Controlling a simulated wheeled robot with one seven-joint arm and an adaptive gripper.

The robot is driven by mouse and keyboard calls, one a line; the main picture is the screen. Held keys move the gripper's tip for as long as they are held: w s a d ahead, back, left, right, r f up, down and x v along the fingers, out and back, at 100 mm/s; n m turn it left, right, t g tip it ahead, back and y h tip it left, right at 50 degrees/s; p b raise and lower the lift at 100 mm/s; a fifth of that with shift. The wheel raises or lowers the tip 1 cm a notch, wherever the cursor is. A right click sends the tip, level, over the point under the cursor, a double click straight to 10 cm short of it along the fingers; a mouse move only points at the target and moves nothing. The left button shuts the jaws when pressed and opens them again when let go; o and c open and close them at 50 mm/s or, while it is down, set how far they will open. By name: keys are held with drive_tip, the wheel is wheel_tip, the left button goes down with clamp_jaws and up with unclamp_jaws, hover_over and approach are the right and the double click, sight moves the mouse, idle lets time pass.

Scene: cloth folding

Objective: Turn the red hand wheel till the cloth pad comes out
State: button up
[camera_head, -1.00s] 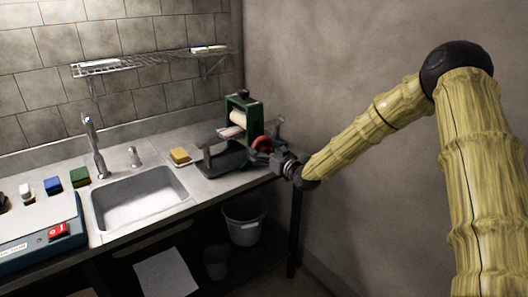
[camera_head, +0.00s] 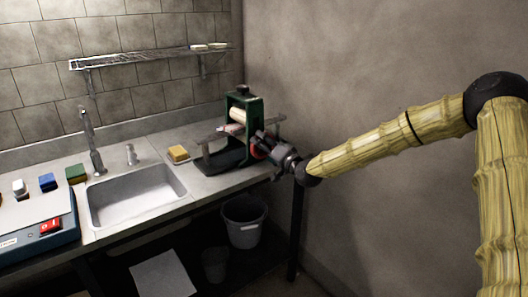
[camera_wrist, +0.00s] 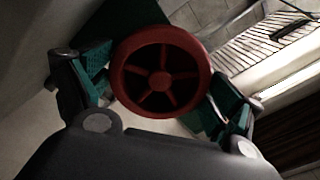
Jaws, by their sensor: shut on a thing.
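The green-framed roller press (camera_head: 231,160) stands on the counter near its right end, with a pale roller (camera_head: 241,115) in its frame. A pinkish strip (camera_head: 235,129), apparently the cloth pad, shows just below the roller. How far it passes through the press is hidden. The red hand wheel (camera_head: 259,152) is on the press's right side, partly covered by my gripper (camera_head: 266,144). In the wrist view the red wheel (camera_wrist: 161,77) faces me with its spokes visible. My gripper's (camera_wrist: 158,87) green-padded fingers stand on both sides of its rim and are shut on it.
A sink (camera_head: 138,197) and a yellow sponge (camera_head: 178,154) on a dish are left of the press. A blue scale (camera_head: 38,237) is at far left. A wire shelf (camera_head: 145,58) hangs above. A bucket (camera_head: 243,222) stands below. The wall is close on the right.

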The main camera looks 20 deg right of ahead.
drive_tip(key=m+b, duration=0.1)
drive_tip(key=m, duration=0.1)
drive_tip(key=m+b, duration=0.3)
drive_tip(key=m, duration=0.1)
drive_tip(key=shift+d+f+b, duration=0.15)
drive_tip(key=shift+f+b, duration=0.1)
drive_tip(key=shift+b, duration=0.1)
drive_tip(key=shift+r+m+b, duration=0.15)
drive_tip(key=shift+m+b, duration=0.8)
drive_tip(key=shift+m, duration=0.35)
drive_tip(key=o, duration=0.7)
